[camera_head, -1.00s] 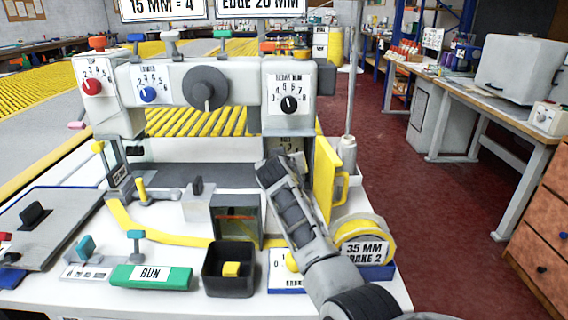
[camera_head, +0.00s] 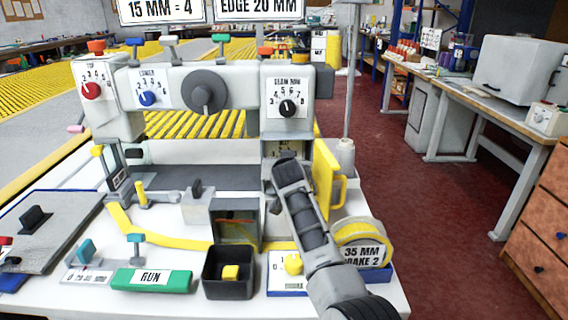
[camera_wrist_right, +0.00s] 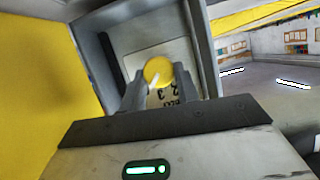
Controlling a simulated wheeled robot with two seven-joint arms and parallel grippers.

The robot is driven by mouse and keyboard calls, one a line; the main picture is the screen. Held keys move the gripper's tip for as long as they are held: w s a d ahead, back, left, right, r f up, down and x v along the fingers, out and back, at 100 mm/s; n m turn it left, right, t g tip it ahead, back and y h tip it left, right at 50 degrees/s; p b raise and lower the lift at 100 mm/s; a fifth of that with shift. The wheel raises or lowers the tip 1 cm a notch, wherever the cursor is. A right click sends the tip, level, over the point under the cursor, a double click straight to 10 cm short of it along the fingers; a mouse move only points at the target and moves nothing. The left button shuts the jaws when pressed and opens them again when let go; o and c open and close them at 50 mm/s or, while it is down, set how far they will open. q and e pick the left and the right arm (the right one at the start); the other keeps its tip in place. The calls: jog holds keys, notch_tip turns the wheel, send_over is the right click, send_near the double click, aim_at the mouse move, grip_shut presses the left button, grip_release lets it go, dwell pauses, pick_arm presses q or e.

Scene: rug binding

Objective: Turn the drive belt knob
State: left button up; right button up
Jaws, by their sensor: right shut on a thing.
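The drive belt knob is a round yellow knob (camera_wrist_right: 158,72) with a white pointer mark. It sits on a pale label plate inside a grey open compartment (camera_wrist_right: 203,40). The label is upside down in the wrist view; a "3" and part of a word like "BELT" show. My right gripper (camera_wrist_right: 160,88) is shut on the knob, one finger on each side. In the head view my right arm (camera_head: 305,220) reaches up to the compartment below the right-hand dial and hides the knob. My left gripper is out of view.
A yellow door (camera_head: 325,182) stands open at the compartment's right side, close to my arm. A tape roll (camera_head: 362,240), a black bin (camera_head: 228,275) and a yellow knob on a white plate (camera_head: 292,264) lie around the arm. A red dial (camera_head: 91,90) and blue dial (camera_head: 148,98) sit higher up.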

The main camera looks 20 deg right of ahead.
pick_arm(q)
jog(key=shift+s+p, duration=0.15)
jog(key=shift+p, duration=0.25)
pick_arm(e)
jog(key=shift+d+m+y, duration=0.1)
jog(key=shift+m+y, duration=0.3)
jog(key=shift+m, duration=0.3)
jog(key=o, duration=1)
